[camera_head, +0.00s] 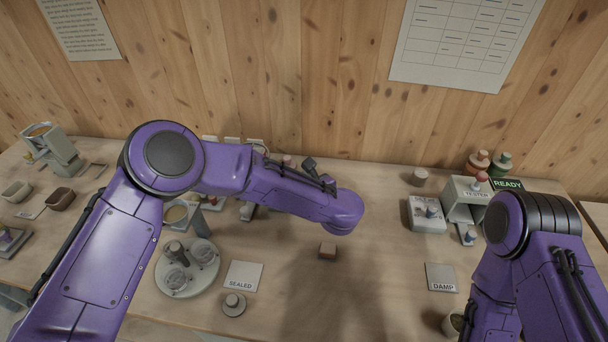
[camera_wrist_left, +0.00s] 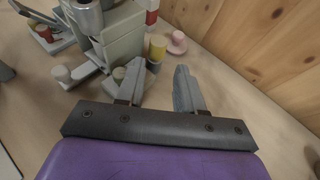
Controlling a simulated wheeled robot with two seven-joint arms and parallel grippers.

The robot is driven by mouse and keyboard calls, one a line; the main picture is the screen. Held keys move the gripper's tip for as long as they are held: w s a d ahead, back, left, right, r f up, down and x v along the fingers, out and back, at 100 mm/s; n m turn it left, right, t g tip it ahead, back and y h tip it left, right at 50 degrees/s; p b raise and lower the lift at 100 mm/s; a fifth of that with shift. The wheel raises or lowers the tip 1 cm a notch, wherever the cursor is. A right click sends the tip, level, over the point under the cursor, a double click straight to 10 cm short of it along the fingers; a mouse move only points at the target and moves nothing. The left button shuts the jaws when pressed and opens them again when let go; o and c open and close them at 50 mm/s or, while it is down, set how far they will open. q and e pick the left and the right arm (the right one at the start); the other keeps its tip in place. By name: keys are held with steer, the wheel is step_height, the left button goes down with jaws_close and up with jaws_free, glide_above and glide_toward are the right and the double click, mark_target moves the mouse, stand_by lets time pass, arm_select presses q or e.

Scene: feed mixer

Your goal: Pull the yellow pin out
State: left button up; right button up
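In the left wrist view a short yellow cylinder (camera_wrist_left: 157,47), which looks like the yellow pin, stands beside a grey-green machine (camera_wrist_left: 122,40). My left gripper (camera_wrist_left: 158,82) is open and empty, its two grey fingers apart and pointing toward the machine and the yellow piece. The yellow piece appears beyond the fingertips, between their lines, with no visible contact. In the head view my left arm reaches across the bench and hides its own gripper and most of the machine. My right arm is at the right; its gripper is out of sight.
A pink round piece (camera_wrist_left: 177,42) sits right of the yellow one, near the wooden wall (camera_wrist_left: 260,40). A round tray (camera_head: 165,284) with jars, a SEALED card (camera_head: 243,275), a small block (camera_head: 327,251), a DAMP card (camera_head: 441,278) and a tester (camera_head: 464,202) stand on the bench.

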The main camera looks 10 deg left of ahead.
arm_select(q)
steer(key=p+x, duration=0.2)
steer(key=x, duration=0.6)
steer(key=shift+w+a+p, duration=0.15)
steer(key=shift+a+p, duration=0.05)
steer(key=shift+p, duration=0.1)
arm_select(e)
steer(key=r, duration=0.3)
steer(key=shift+s+r, duration=0.15)
steer(key=shift+s, duration=0.25)
arm_select(q)
steer(key=shift+r, duration=0.1)
jaws_close()
